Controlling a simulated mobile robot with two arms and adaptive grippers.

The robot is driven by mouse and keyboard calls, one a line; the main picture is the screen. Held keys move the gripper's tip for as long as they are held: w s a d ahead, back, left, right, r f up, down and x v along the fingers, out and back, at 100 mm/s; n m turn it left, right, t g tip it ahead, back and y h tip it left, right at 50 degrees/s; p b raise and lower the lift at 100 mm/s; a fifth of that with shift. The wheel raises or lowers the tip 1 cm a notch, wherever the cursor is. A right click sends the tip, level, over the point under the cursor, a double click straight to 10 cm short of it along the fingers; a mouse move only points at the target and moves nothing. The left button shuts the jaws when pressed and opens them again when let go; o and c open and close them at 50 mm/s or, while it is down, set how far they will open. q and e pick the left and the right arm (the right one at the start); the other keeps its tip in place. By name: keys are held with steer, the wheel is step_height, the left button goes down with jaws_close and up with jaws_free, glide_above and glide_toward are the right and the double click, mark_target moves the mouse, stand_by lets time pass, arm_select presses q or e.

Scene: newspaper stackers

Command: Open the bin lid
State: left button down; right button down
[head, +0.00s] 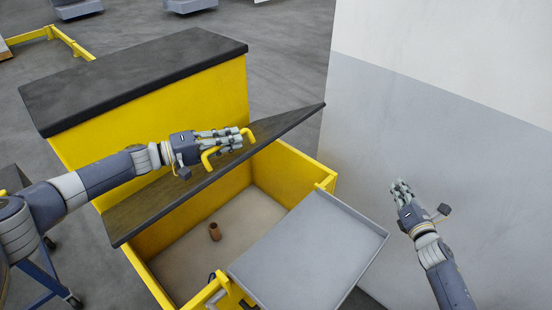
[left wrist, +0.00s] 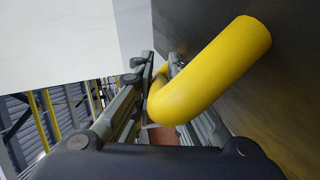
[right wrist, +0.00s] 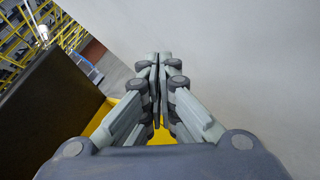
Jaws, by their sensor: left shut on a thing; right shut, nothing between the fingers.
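The yellow bin (head: 322,168) stands in the middle of the head view with its inside showing. Its dark lid (head: 150,205) is tilted up on the far left side, leaving the bin open. A yellow bar handle (head: 249,136) sits on the lid; it is large in the left wrist view (left wrist: 215,65). My left gripper (head: 238,138) is shut on the handle. My right gripper (head: 400,186) is shut and empty, right of the bin and in front of the pale wall. It also shows shut in the right wrist view (right wrist: 154,60).
A small brown cylinder (head: 214,231) is on the bin floor. A grey tray-like shelf (head: 310,255) is at the bin's near right side. A yellow cabinet with a dark top (head: 130,75) stands behind the lid. A tall grey and white wall (head: 440,100) closes off the right.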

arm_select(q)
steer(key=shift+r, duration=0.1)
arm_select(e)
steer(key=s+a+r+n+g+y, duration=0.15)
steer(key=a+n+y, duration=0.35)
steer(key=a, duration=0.5)
steer(key=s+a+r+n+g+y, duration=0.1)
steer(key=s+a+r+n+y, duration=0.25)
steer(key=a+n, duration=0.4)
steer(key=s+a+r+n+g+y, duration=0.15)
steer(key=a+n+y, duration=0.3)
steer(key=a, duration=0.65)
steer(key=w+a+r+t, duration=0.1)
steer(key=w+a+r, duration=0.3)
steer(key=w+a, duration=0.4)
steer(key=shift+w+a+r+m+y, duration=0.3)
steer(key=shift+w+r+y, duration=0.1)
